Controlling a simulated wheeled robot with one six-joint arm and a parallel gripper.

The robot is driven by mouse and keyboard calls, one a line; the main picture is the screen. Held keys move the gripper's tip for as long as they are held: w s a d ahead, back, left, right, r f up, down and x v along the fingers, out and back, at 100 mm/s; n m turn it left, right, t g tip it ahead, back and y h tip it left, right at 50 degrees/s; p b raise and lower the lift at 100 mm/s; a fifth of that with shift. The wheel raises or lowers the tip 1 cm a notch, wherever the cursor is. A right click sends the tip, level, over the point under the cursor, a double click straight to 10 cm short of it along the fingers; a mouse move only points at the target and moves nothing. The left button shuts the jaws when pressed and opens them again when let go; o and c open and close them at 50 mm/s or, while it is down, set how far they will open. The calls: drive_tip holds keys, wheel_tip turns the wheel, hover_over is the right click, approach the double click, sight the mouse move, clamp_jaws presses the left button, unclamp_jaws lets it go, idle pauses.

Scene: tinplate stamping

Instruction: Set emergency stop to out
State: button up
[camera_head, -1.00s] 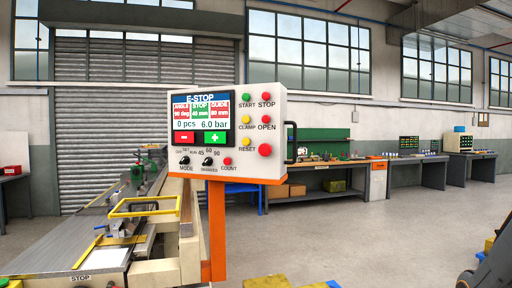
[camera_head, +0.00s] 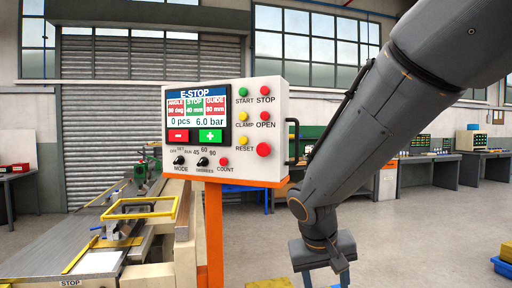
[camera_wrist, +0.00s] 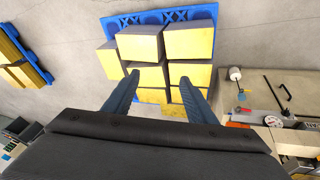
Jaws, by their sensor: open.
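The white control panel (camera_head: 222,166) stands on an orange post in the head view. Its screen (camera_head: 195,121) reads E-STOP, with 0 pcs and 6.0 bar. The large red mushroom button (camera_head: 264,149) sits at the panel's lower right, right of the RESET label; I take it to be the emergency stop. Whether it is pressed in cannot be told from here. My gripper (camera_head: 327,280) hangs down to the right of and below the panel, apart from it. In the wrist view my gripper (camera_wrist: 160,78) has its fingers spread, with nothing held.
Yellow-topped blocks (camera_wrist: 138,45) lie on a blue pallet (camera_wrist: 197,15) below my gripper. A machine bed with a yellow guard frame (camera_head: 140,208) stands left of the panel. A black handle (camera_head: 292,140) sticks out at the panel's right side. Workbenches line the back wall.

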drive_tip(key=w+a+r+m+t+h, duration=0.1)
drive_tip(key=w+a+r+t, duration=0.1)
drive_tip(key=w+a+r, duration=0.35)
drive_tip(key=w+a+r+t, duration=0.2)
drive_tip(key=w+r, duration=0.1)
drive_tip(key=r, duration=0.5)
drive_tip(key=m+t, duration=0.3)
drive_tip(key=t, duration=0.2)
approach(263, 147)
drive_tip(key=w, duration=0.1)
drive_tip(key=shift+h, duration=0.4)
drive_tip(key=shift+f+p+x, duration=0.15)
drive_tip(key=shift+p+x, duration=0.65)
drive_tip(key=shift+x, duration=1.15)
drive_tip(key=shift+f+p+x, duration=0.2)
drive_tip(key=shift+p+x, duration=0.55)
drive_tip(key=shift+x, duration=1.2)
drive_tip(key=shift+s+a, duration=0.1)
drive_tip(key=shift+a, duration=0.05)
